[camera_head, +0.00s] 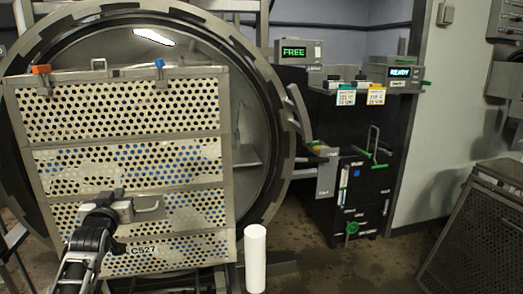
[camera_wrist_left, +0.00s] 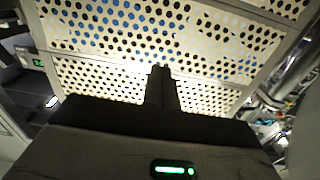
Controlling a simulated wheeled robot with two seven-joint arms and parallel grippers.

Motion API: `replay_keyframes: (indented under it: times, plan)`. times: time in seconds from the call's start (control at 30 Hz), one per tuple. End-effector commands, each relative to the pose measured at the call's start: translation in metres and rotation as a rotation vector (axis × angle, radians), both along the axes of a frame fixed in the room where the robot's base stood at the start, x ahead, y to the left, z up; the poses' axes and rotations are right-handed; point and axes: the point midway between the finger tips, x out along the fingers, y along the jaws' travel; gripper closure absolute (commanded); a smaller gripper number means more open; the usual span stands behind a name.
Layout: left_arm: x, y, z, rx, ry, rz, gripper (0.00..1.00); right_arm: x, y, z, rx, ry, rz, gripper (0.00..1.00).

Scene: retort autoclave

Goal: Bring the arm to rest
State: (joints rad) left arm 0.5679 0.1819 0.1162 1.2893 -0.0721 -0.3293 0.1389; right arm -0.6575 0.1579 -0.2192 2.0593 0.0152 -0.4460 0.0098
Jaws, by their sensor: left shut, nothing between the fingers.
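My left arm comes in from the lower left in the head view. Its dark left gripper (camera_head: 119,194) is in front of the lower part of a perforated metal basket stack (camera_head: 120,185), close to a grey metal handle or bracket (camera_head: 150,208). In the left wrist view the fingers (camera_wrist_left: 160,72) are together with nothing between them, pointing toward the perforated panel (camera_wrist_left: 215,45). Whether the fingertips touch the panel or bracket cannot be told. My right gripper is not in view.
The basket stack stands before the round retort opening (camera_head: 255,130). To the right are a display reading FREE (camera_head: 297,51), one reading READY (camera_head: 400,72), a dark cabinet (camera_head: 365,200) and a leaning perforated panel (camera_head: 480,235). Bare floor (camera_head: 335,265) lies between.

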Motion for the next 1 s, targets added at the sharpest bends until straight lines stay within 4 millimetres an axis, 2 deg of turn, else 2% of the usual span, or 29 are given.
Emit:
replay_keyframes:
  times: [0.03, 0.17, 0.2, 0.27, 0.4, 0.47, 0.5, 0.6, 0.73, 0.8, 0.87, 1.0]
  plan:
    - [-0.011, -0.010, -0.024, 0.012, 0.036, -0.018, 1.00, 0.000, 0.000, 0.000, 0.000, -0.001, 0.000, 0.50]
    - [-0.055, -0.043, -0.092, 0.050, 0.141, -0.083, 1.00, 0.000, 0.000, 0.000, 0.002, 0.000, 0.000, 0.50]
    - [-0.073, -0.056, -0.114, 0.057, 0.176, -0.110, 1.00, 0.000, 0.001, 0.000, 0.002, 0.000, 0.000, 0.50]
    - [-0.102, -0.076, -0.143, 0.066, 0.228, -0.150, 1.00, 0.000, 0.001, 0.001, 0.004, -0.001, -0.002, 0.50]
    - [-0.180, -0.122, -0.202, 0.068, 0.351, -0.250, 1.00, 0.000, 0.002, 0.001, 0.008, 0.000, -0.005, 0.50]
    - [-0.216, -0.142, -0.222, 0.059, 0.402, -0.293, 1.00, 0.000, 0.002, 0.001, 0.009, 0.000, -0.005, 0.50]
    - [-0.241, -0.155, -0.232, 0.050, 0.436, -0.320, 1.00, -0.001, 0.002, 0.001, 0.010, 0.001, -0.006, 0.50]
    - [-0.298, -0.183, -0.249, 0.020, 0.509, -0.381, 1.00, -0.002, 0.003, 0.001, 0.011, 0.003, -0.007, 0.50]
    - [-0.353, -0.209, -0.257, -0.020, 0.578, -0.436, 1.00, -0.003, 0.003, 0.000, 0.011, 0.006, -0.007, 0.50]
    - [-0.371, -0.218, -0.257, -0.036, 0.601, -0.455, 1.00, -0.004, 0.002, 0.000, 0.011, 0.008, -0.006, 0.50]
    - [-0.381, -0.222, -0.257, -0.045, 0.613, -0.463, 1.00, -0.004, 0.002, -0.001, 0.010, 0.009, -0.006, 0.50]
    - [-0.387, -0.225, -0.257, -0.051, 0.620, -0.470, 1.00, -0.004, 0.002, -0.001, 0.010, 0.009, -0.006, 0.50]
